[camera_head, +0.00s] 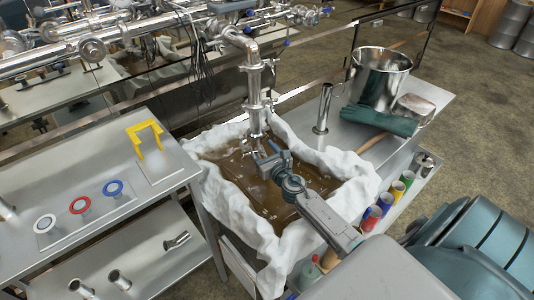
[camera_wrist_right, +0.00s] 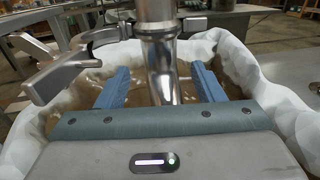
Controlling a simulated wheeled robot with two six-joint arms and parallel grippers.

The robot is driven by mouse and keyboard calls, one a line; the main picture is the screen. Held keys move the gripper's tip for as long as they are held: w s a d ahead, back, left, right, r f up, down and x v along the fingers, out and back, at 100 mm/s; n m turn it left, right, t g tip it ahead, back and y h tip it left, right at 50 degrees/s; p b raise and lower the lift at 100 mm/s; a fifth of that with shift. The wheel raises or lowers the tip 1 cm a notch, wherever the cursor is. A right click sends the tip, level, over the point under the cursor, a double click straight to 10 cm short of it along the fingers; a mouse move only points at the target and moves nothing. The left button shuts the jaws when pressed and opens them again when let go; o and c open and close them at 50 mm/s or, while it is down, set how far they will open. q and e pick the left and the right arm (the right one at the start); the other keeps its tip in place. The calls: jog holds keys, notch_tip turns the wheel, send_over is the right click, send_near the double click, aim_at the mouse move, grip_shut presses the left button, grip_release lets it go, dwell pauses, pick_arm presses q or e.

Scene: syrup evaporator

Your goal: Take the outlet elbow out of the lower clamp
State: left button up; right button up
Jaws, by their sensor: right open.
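The outlet elbow (camera_head: 256,124) is a shiny curved metal pipe hanging at the foot of the upright pipe (camera_head: 253,80), over the cloth-lined basin. The lower clamp (camera_head: 253,106) is around the joint above it. In the right wrist view the elbow (camera_wrist_right: 163,75) hangs between the blue fingers of my right gripper (camera_wrist_right: 160,88). Grey metal clamp arms (camera_wrist_right: 60,73) stick out to the left of the joint there. My right gripper (camera_head: 268,152) is open, with a gap visible on both sides of the elbow. My left gripper is out of view.
White cloth (camera_head: 233,205) lines the basin of brown liquid. The left table (camera_head: 90,185) holds a yellow bracket (camera_head: 145,137) and coloured rings.

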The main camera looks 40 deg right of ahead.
aim_at(259, 145)
jog(key=shift+w+d, duration=0.15)
jog(key=shift+w, duration=1)
jog(key=shift+w+d, duration=0.15)
jog(key=shift+w, duration=0.95)
jog(key=c, duration=1.1)
jog(key=shift+o, duration=1.2)
jog(key=shift+r, duration=0.1)
jog(key=shift+c, duration=1.3)
